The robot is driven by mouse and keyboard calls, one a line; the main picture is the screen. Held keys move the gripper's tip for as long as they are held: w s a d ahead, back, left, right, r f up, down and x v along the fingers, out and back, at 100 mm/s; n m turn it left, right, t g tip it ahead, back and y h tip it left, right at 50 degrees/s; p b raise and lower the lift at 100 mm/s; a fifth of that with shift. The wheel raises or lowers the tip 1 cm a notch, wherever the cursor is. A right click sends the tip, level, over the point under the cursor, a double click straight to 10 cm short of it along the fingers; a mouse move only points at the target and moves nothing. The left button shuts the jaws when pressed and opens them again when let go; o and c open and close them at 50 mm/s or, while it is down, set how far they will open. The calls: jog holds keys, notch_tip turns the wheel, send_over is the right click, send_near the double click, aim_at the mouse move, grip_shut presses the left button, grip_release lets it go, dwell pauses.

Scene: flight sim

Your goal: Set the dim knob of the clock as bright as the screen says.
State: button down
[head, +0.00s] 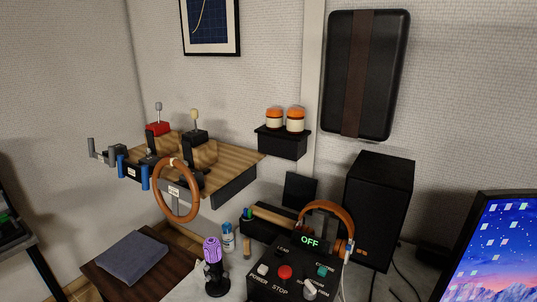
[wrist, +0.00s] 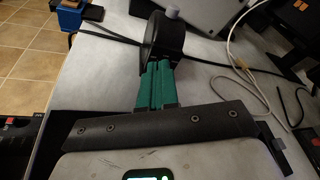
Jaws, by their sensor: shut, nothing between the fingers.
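My gripper (wrist: 158,68) shows in the wrist view as two green fingers, closed together with nothing between them. Just beyond the fingertips stands a dark round body (wrist: 163,40) with a small pale grey knob (wrist: 172,11) at its top. In the head view a screen (head: 495,250) at the right edge shows a blue and pink sky with small icons; no readable brightness value shows. My gripper is outside the head view.
A black control box (head: 285,272) with an "OFF" display, buttons and knobs stands at the lower middle of the head view. Cables (wrist: 245,70) lie on the pale table in the wrist view.

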jog(key=shift+r, duration=0.1)
jog(key=shift+a+r+p, duration=0.1)
jog(key=shift+r+p, duration=0.2)
jog(key=shift+p, duration=0.3)
jog(key=shift+d+f+b+v, duration=0.1)
jog(key=shift+f+b+v, duration=0.15)
jog(key=shift+v, duration=0.75)
jog(key=shift+d+f+b+v, duration=0.15)
jog(key=shift+b+v, duration=0.05)
jog(key=shift+v, duration=0.8)
jog(key=shift+d+f+b+v, duration=0.1)
jog(key=shift+f+b+v, duration=0.15)
jog(key=shift+v, duration=0.75)
jog(key=shift+w, duration=0.15)
